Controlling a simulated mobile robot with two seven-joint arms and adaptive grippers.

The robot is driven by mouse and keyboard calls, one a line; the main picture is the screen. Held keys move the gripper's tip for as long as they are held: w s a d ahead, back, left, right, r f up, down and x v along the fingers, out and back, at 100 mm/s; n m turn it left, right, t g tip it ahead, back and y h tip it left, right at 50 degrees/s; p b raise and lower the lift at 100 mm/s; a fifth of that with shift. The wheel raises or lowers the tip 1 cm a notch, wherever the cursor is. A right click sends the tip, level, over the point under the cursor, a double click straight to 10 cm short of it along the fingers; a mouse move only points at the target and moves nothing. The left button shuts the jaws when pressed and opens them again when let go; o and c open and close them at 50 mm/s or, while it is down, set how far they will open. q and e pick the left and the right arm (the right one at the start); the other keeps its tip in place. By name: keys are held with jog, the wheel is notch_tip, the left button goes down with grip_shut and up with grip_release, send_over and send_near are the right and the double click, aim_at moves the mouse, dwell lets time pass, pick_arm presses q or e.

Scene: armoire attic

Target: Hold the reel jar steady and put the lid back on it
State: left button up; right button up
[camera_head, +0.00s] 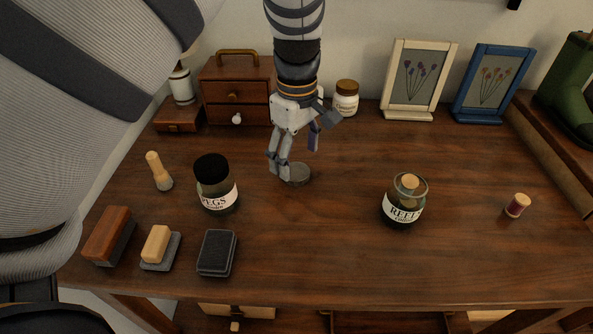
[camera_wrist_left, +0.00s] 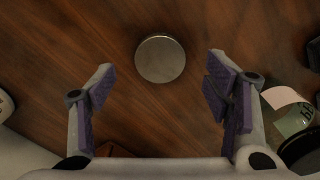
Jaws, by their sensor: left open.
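The reel jar (camera_head: 404,210) stands upright, right of centre on the table. It is glass with a white "REELS" label, its top is open, and a wooden reel (camera_head: 409,182) shows at its mouth. A round grey lid (camera_head: 299,174) lies flat on the table to the left of the jar; it also shows in the left wrist view (camera_wrist_left: 160,58). My left gripper (camera_head: 298,156) is open and empty, pointing down close to the lid. In the wrist view the lid lies ahead of and between the spread fingers, not touched. My right gripper is not in view.
The pegs jar (camera_head: 216,185) with a black top stands left of the lid. Brushes and a dark pad (camera_head: 217,253) lie front left. A thread spool (camera_head: 517,206) is at right. A small drawer chest (camera_head: 237,92) and picture frames (camera_head: 419,80) stand behind. Table between lid and reel jar is clear.

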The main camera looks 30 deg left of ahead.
aim_at(297, 171)
pick_arm(q)
notch_tip(297, 171, down, 3)
jog(key=shift+f, duration=0.15)
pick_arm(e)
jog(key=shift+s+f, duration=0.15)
pick_arm(q)
jog(key=shift+c, duration=0.6)
jog(key=c, duration=0.8)
notch_tip(297, 171, up, 3)
jog(key=shift+w+a, duration=0.1)
jog(key=s+d+r+p, duration=0.1)
jog(key=s+d+r, duration=0.1)
jog(key=s+r, duration=0.1)
jog(key=s+d+r+p, duration=0.1)
jog(key=s+d+r, duration=0.1)
jog(key=s+r, duration=0.2)
jog(key=s+d+r+p, duration=0.1)
jog(key=s+d+r, duration=0.1)
jog(key=s, duration=0.3)
jog(key=shift+s+d+r+p, duration=0.15)
jog(key=shift+r+p, duration=0.05)
jog(key=shift+r, duration=0.15)
jog(key=shift+s+d+r+p, duration=0.15)
jog(key=shift+r+p, duration=0.05)
jog(key=shift+r, duration=0.15)
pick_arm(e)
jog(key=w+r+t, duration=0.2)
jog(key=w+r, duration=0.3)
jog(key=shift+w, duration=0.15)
